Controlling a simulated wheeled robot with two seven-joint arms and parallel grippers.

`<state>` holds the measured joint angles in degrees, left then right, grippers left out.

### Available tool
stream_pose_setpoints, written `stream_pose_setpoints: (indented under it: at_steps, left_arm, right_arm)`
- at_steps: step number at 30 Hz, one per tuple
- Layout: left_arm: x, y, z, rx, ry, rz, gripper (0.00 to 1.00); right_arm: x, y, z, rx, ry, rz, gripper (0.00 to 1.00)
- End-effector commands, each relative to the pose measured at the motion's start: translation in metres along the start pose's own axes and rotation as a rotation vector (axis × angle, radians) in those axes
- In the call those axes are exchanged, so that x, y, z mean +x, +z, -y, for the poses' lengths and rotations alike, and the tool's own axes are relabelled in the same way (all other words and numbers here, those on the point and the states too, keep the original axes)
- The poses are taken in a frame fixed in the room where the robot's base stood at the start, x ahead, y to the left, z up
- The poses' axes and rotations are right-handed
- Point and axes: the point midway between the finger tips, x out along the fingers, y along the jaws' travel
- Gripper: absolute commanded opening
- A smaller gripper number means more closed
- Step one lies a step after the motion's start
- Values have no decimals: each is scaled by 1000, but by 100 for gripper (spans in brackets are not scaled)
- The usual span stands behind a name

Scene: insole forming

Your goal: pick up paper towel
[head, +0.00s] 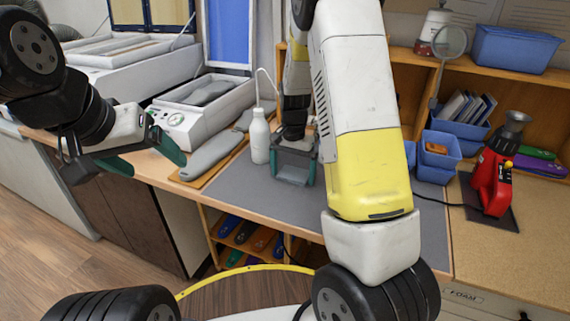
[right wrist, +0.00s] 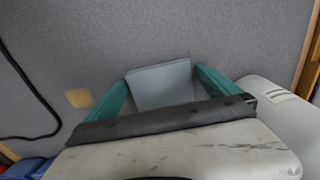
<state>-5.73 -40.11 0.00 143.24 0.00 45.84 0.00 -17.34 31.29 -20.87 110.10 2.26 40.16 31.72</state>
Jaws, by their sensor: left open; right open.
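The paper towel looks like a pale grey-blue folded square (right wrist: 160,84) lying on the grey mat (right wrist: 200,30) in the right wrist view. My right gripper (right wrist: 160,78) points down over it, with its green fingers apart on either side of the towel. I cannot tell whether the fingers touch it. In the head view my right gripper (head: 294,168) is low over the mat beside the white bottle (head: 260,137), and the towel is hard to make out between its fingers. My left gripper (head: 157,167) is open and empty, held in front of the bench at the left.
The bottle also stands close to my right gripper in the right wrist view (right wrist: 268,92). Grey insoles (head: 212,155) lie left of it, before an open white machine (head: 205,112). Blue bins (head: 437,150) and a red device (head: 490,183) stand right. The mat's front is clear.

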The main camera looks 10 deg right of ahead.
Motion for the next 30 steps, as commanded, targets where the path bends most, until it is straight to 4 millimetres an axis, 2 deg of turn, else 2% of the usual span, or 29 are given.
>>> stream_pose_setpoints:
  at_steps: [4,12,13,23,30]
  left_arm:
    - [0,0,0,0,0,0,80]
    - [0,0,0,0,0,0,80]
    - [0,0,0,0,0,0,80]
    - [0,0,0,0,0,0,80]
    - [0,0,0,0,0,0,80]
  right_arm:
    - [0,0,0,0,0,0,98]
    - [0,0,0,0,0,0,45]
    - [0,0,0,0,0,0,42]
    - [-6,0,0,-1,-1,-1,42]
    - [-34,0,1,0,-3,-1,42]
